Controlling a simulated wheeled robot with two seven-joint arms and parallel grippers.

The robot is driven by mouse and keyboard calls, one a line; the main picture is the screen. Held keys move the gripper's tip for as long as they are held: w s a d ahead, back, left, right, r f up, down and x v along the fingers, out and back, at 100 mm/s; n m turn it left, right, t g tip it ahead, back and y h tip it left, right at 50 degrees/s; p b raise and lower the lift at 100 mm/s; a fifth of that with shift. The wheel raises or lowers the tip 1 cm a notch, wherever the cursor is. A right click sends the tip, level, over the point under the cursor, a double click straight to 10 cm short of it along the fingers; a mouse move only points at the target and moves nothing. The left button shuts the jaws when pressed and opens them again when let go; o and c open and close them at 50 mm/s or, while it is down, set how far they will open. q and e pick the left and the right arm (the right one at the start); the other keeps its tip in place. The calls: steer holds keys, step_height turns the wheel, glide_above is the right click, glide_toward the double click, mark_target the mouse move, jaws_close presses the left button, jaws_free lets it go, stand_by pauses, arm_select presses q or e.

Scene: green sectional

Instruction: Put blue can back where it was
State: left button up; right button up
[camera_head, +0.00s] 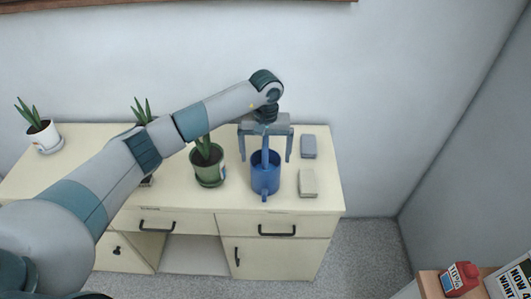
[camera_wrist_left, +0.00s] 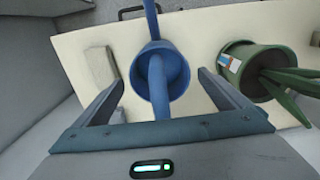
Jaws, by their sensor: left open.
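The blue can (camera_head: 266,180), a watering can with a long handle or spout, stands upright on the cream cabinet (camera_head: 235,200), near its front edge. In the left wrist view the can (camera_wrist_left: 177,72) is seen from above, with its dark inside and a blue bar across it. My left gripper (camera_head: 265,158) is open just above and behind the can. In the left wrist view the two fingers of the gripper (camera_wrist_left: 161,80) lie to either side of the can, with gaps. Contact is not visible. My right gripper is not in view.
A green potted plant (camera_head: 208,166) stands close left of the can. Two small blocks, one grey (camera_head: 308,146) and one beige (camera_head: 308,183), lie to its right. A white potted plant (camera_head: 42,135) is far left. A shelf with a red carton (camera_head: 460,278) is at lower right.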

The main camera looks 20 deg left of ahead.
arm_select(q)
steer(key=shift+r+b, duration=0.3)
steer(key=shift+r, duration=0.1)
step_height(320, 180, up, 10)
steer(key=b, duration=0.5)
steer(key=shift+r, duration=0.65)
